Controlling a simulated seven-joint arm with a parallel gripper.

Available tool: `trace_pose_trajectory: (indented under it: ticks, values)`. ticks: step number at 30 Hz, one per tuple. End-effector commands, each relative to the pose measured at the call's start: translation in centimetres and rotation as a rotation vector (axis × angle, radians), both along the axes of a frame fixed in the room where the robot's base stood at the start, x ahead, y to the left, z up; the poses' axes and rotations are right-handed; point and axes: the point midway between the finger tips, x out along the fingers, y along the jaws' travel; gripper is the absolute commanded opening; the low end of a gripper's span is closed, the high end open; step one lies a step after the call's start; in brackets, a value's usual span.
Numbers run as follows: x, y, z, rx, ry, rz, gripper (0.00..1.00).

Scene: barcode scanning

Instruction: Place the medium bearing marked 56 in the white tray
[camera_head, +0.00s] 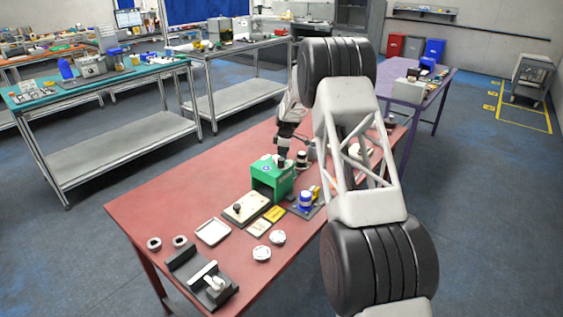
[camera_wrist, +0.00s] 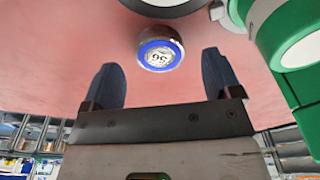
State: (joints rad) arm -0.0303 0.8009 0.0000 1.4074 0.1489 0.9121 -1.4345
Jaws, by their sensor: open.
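A small round bearing with a blue ring (camera_wrist: 160,54) stands on the red table in the wrist view. The number on its pale face is turned and its first digit is hard to read; it ends in 6. My gripper (camera_wrist: 161,68) is open and empty, with its two dark fingers spread to either side below the bearing in the picture. In the head view my gripper (camera_head: 283,153) hangs over the table behind the green box; I cannot pick out that bearing there. The white tray (camera_head: 213,231) lies flat and empty toward the front left of the table.
A green box (camera_head: 272,178) stands close by my gripper and also shows in the wrist view (camera_wrist: 285,35). Several round parts (camera_head: 278,237) lie near the tray. A dark fixture (camera_head: 203,280) sits at the front edge. The table's left side is clear.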

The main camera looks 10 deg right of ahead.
Motion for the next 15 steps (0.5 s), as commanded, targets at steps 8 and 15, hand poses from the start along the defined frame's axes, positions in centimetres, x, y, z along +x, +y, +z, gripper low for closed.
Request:
trace_pose_trajectory:
  ticks: [8, 15]
  values:
    - [0.1, 0.3, -2.2, 0.0, -0.001, 0.0, 0.84]
    - [0.1, 0.3, -2.3, 0.0, -0.001, 0.0, 0.84]
